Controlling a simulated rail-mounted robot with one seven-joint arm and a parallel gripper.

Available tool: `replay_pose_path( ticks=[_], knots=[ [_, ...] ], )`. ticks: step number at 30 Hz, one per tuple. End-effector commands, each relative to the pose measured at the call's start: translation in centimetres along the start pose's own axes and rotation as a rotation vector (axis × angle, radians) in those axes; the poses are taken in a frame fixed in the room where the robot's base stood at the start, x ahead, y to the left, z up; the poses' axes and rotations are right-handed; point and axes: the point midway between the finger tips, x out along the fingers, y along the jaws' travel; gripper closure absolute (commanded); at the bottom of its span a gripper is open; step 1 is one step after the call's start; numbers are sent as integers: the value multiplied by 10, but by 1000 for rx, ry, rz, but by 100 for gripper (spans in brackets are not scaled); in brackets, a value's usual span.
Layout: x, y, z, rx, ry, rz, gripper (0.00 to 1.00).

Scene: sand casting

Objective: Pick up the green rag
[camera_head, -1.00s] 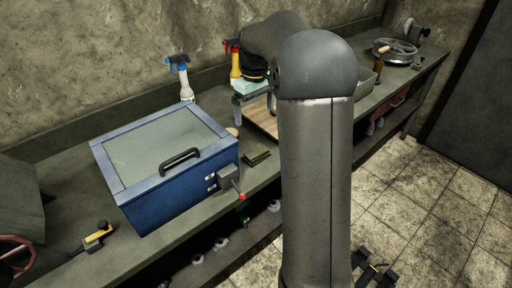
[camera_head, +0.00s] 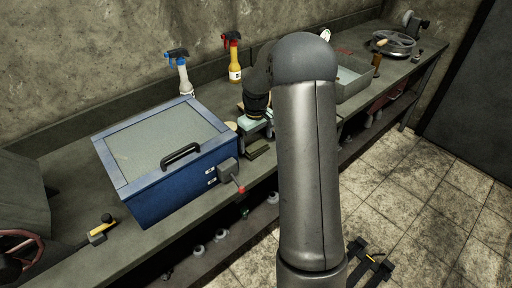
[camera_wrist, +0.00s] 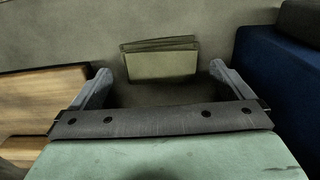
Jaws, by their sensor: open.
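The green rag (camera_head: 258,149) is a small folded olive-green cloth lying flat on the workbench, just right of the blue box. In the wrist view the rag (camera_wrist: 161,63) lies at the upper middle, beyond and between the two fingertips. My gripper (camera_head: 256,138) is above the bench beside the rag, and partly hides it in the head view. In the wrist view my gripper (camera_wrist: 166,82) has its fingers spread wide with nothing between them. Their height above the rag is hard to tell.
The blue box (camera_head: 180,193) with a glass top and a side handle stands close to the rag; it also borders the right side of the wrist view (camera_wrist: 290,85). A wooden board (camera_wrist: 45,92) lies at the left there. Two spray bottles (camera_head: 184,78) (camera_head: 234,62) stand against the wall.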

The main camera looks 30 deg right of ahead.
Motion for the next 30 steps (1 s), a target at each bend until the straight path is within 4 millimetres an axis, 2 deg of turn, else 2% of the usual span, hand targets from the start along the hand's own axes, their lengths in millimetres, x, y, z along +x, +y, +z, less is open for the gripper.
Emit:
replay_pose_path(
  ticks=[3, 6, 14, 17, 18, 19, 30],
  knots=[
    [17, 0, 2, 0, -4, -2, 0],
    [26, 0, 2, 0, -2, -1, 0],
    [30, 0, 2, 0, 0, 0, 0],
    [30, 0, 2, 0, 0, 0, 25],
    [30, 0, 2, 0, 0, 0, 36],
    [30, 0, 2, 0, 0, 0, 39],
    [26, 0, 1, 0, 0, 0, 39]
  ],
)
